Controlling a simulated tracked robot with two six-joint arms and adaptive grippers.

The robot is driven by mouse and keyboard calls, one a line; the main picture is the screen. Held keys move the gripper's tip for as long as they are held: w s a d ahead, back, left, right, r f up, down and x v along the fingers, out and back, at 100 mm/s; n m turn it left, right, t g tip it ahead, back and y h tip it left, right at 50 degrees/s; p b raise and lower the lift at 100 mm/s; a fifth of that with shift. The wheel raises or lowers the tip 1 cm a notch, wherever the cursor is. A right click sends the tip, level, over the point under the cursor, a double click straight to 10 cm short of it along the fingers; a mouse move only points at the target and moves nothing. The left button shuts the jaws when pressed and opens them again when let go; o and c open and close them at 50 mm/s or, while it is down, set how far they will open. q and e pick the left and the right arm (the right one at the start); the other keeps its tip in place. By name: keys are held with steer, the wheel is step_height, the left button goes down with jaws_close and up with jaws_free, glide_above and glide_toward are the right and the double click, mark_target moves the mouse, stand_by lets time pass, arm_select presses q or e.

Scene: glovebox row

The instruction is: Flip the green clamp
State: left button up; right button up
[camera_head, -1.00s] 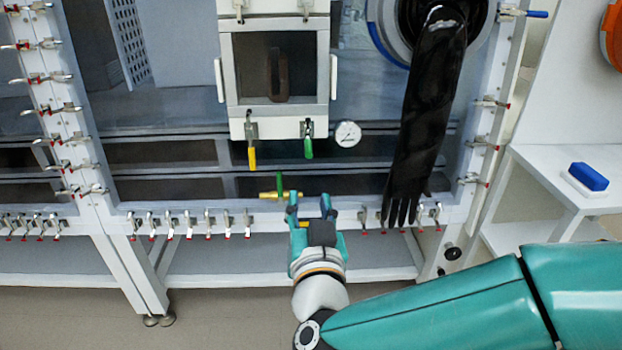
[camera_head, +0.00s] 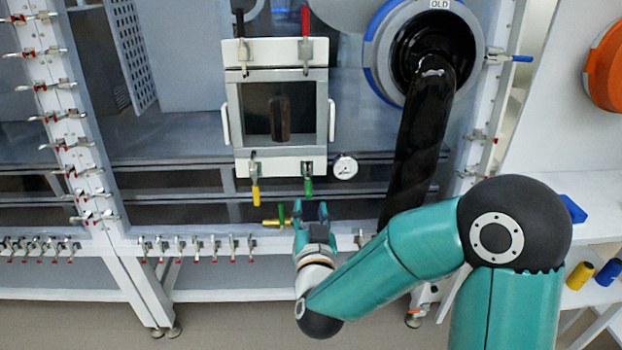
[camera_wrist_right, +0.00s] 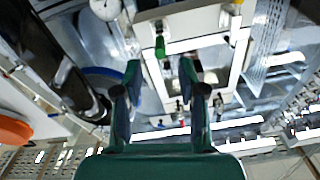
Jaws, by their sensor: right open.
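The green clamp (camera_head: 308,186) is on the lower right of the white-framed hatch door in the head view, its green handle hanging down. My right gripper (camera_head: 310,208) is open just below the handle, fingers pointing up toward it. In the right wrist view, the green handle (camera_wrist_right: 160,47) shows beyond and between the two open fingertips (camera_wrist_right: 160,72), with nothing held. I cannot tell from these views whether a finger touches it. My left gripper is not in view.
A yellow clamp (camera_head: 255,194) hangs at the door's lower left, and a red-handled clamp (camera_head: 305,22) stands above. A pressure gauge (camera_head: 345,167) is right of the green clamp. A brass valve with a green lever (camera_head: 281,214) sits close left of my gripper. A black glove (camera_head: 412,150) hangs at right.

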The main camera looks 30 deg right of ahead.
mark_target(309, 194)
steer(key=x, duration=0.6)
steer(key=shift+w+d+f+p, duration=0.15)
steer(key=shift+w+d+p, duration=0.1)
steer(key=shift+p, duration=0.15)
jaws_close()
